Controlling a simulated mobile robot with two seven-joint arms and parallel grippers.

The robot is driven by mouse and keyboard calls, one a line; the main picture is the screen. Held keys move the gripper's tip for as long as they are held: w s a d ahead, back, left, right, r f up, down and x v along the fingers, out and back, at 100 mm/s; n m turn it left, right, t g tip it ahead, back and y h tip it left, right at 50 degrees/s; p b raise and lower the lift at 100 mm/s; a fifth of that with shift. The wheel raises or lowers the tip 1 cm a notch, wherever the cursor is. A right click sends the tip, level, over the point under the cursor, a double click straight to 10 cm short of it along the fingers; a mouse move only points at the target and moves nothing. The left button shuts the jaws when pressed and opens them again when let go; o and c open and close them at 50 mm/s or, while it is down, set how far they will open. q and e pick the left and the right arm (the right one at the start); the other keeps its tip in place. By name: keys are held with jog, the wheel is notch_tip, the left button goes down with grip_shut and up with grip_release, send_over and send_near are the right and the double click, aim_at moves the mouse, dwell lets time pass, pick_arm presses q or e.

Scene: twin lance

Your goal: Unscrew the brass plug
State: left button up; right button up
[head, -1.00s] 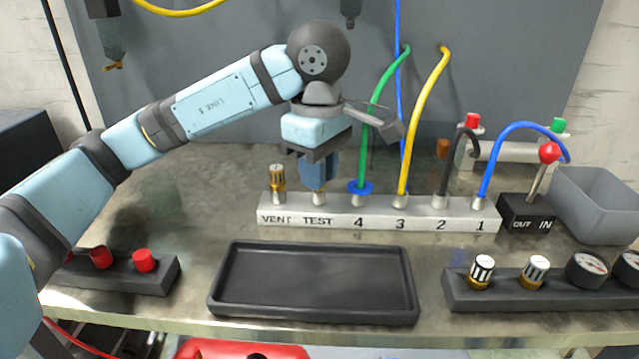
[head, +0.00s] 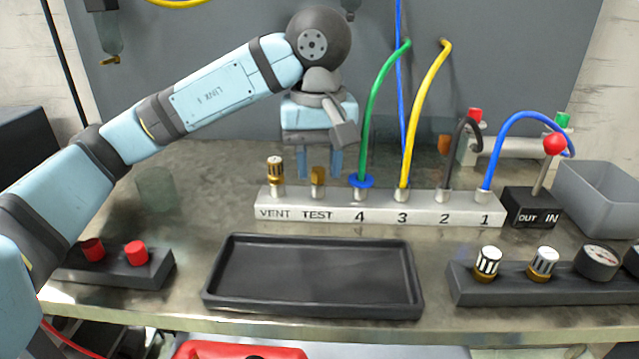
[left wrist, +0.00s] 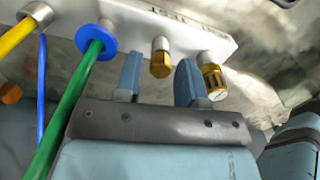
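The brass plug (head: 318,178) sits upright in the TEST port of the pale port block (head: 380,210). It also shows in the left wrist view (left wrist: 160,58). My left gripper (head: 321,165) is open, its two blue fingers apart. My right gripper is not in view.
A brass vent fitting (head: 275,172) stands left of the plug, close to one finger. A green hose (head: 369,125) with a blue collar (head: 361,182) rises on the right, close to the gripper. An empty black tray (head: 315,275) lies in front. A grey bin (head: 600,205) stands right.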

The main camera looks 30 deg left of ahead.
pick_arm(q)
jog(key=m+b, duration=0.1)
jog(key=m, duration=0.6)
jog(key=shift+m, duration=0.3)
jog(key=m, duration=0.4)
jog(key=shift+f, duration=0.1)
jog(key=m, duration=0.3)
jog(key=shift+d+m+b, duration=0.1)
jog(key=shift+m+b, duration=0.2)
jog(key=shift+m, duration=0.1)
jog(key=shift+c, duration=0.2)
